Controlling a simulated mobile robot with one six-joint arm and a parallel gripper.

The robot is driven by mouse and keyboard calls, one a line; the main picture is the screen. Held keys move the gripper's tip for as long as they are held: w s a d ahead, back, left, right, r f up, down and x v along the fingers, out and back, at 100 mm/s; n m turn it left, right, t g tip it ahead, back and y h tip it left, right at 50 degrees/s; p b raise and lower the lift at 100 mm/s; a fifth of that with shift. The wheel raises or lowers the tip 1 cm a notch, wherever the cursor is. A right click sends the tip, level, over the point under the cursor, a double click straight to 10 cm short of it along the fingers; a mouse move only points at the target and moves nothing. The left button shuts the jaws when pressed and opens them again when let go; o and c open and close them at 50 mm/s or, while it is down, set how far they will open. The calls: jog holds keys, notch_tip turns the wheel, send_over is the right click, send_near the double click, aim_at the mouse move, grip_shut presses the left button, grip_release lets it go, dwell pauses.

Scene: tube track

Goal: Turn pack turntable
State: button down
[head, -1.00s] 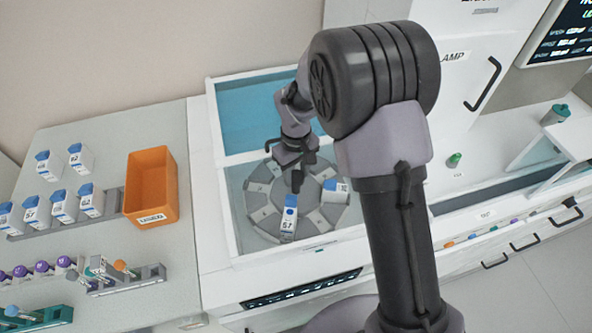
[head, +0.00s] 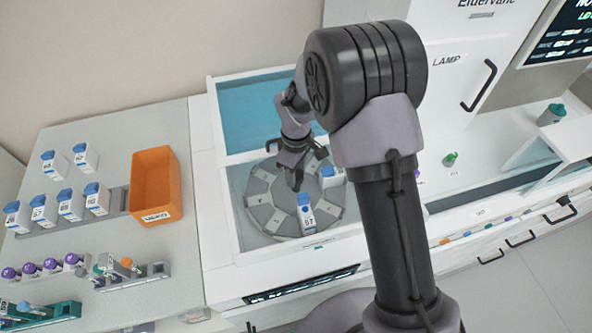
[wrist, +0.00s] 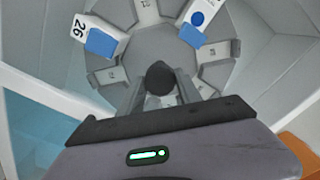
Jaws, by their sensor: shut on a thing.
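The pack turntable (head: 266,211) is a grey disc with slots around its edge, inside a white-walled bay. It also shows in the wrist view (wrist: 128,57). One white pack with a blue cap (head: 306,214), marked 57, stands at its front. A second blue-capped pack (head: 331,177) stands at its right side. The wrist view shows both packs, one marked 26 (wrist: 98,38) at upper left and one with a blue dot (wrist: 195,22) at upper right. My gripper (head: 297,184) is over the turntable's middle. In the wrist view it is shut on the dark round centre knob (wrist: 160,76).
An orange bin (head: 153,185) stands on the left bench, beside several blue-capped packs (head: 70,205) in a rack. Purple-capped tubes (head: 50,264) lie in front. White walls (head: 222,215) edge the bay around the turntable. A green-capped tube (head: 450,158) stands to the right.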

jog(key=shift+n, duration=0.3)
dwell(0.5)
jog(key=c, duration=0.8)
grip_release()
notch_tip(320, 180, up, 18)
jog(key=p, duration=0.4)
jog(key=shift+f+p, duration=0.25)
jog(key=shift+p, duration=0.05)
